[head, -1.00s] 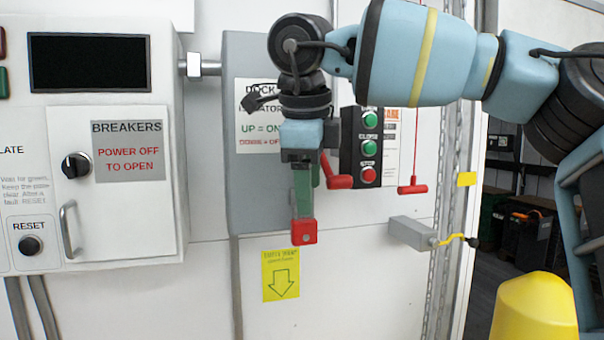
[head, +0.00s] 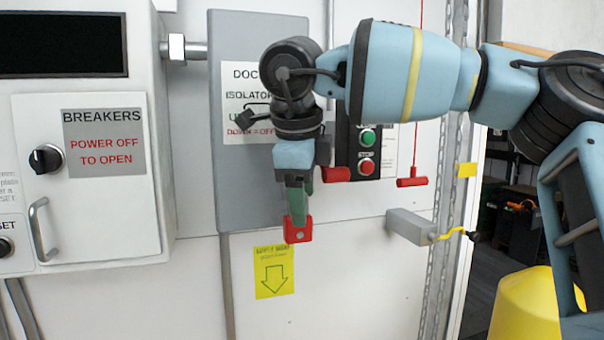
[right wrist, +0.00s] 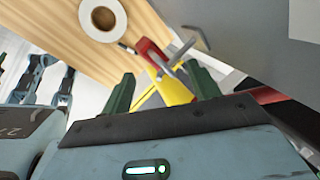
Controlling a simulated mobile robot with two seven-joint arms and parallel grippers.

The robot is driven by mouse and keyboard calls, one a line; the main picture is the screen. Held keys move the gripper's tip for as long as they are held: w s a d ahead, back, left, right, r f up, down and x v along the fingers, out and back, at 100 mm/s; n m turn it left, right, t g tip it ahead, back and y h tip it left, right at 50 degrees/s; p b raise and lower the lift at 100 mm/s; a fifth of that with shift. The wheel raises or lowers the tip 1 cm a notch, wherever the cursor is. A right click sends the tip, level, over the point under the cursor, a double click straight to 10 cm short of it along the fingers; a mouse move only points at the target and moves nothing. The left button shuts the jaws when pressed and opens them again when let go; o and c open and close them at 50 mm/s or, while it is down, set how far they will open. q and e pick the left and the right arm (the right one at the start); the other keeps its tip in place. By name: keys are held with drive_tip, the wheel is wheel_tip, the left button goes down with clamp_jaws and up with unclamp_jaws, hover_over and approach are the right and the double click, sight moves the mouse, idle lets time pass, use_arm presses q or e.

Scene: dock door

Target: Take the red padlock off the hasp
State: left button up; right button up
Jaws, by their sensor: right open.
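The red padlock (head: 298,233) is in the head view, just below the fingers of my right gripper (head: 297,212). It hangs in front of the white wall, near the lower edge of the grey isolator box. The gripper is open and points down, with its green fingers close to the padlock's upper part. In the right wrist view the red padlock (right wrist: 152,56) and its grey shackle show between and beyond the open fingertips (right wrist: 160,80). I cannot tell whether the fingers touch it. The hasp is not clearly visible. My left gripper is not in view.
The grey isolator box (head: 232,190) is behind my right wrist. Red handles and the button panel (head: 367,150) are to its right. A grey block (head: 408,228) sticks out from the wall. The breaker cabinet (head: 100,215) is at left, a yellow bollard (head: 525,310) at lower right.

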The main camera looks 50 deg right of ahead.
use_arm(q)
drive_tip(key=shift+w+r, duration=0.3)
use_arm(e)
drive_tip(key=shift+x, duration=1.5)
clamp_jaws()
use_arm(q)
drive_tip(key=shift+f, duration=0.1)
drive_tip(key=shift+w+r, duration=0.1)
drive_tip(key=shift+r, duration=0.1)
use_arm(e)
drive_tip(key=shift+r, duration=0.5)
drive_tip(key=shift+a+r, duration=0.1)
drive_tip(key=shift+r, duration=0.1)
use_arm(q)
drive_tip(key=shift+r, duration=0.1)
